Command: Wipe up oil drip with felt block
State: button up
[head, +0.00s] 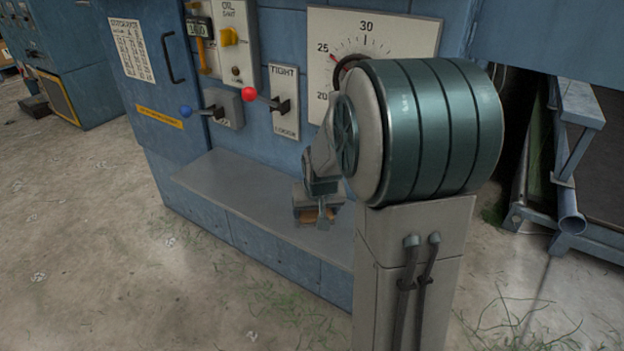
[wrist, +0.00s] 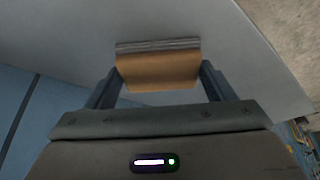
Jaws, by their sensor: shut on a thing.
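My gripper (wrist: 158,85) is shut on the felt block (wrist: 158,70), with one finger on each side of it. The block has a tan-orange face and a layered grey edge. In the head view my gripper (head: 318,218) is over the grey ledge (head: 240,190) of the blue machine, and a little of the block's tan colour shows under it. The ledge also fills much of the wrist view (wrist: 60,40). I cannot tell whether the block touches the ledge. I see no oil drip in either view; my arm hides part of the ledge.
A blue metal frame (head: 572,200) stands at the right. The concrete floor (head: 90,230) at the left is clear.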

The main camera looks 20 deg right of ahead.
jog(key=r, duration=0.1)
jog(key=r+p, duration=0.1)
jog(key=r, duration=0.1)
jog(key=shift+s+d+r, duration=0.1)
jog(key=shift+s, duration=0.1)
jog(key=shift+r+p, duration=2.05)
jog(key=shift+r, duration=0.45)
jog(key=shift+w+p, duration=0.1)
jog(key=shift+p, duration=0.5)
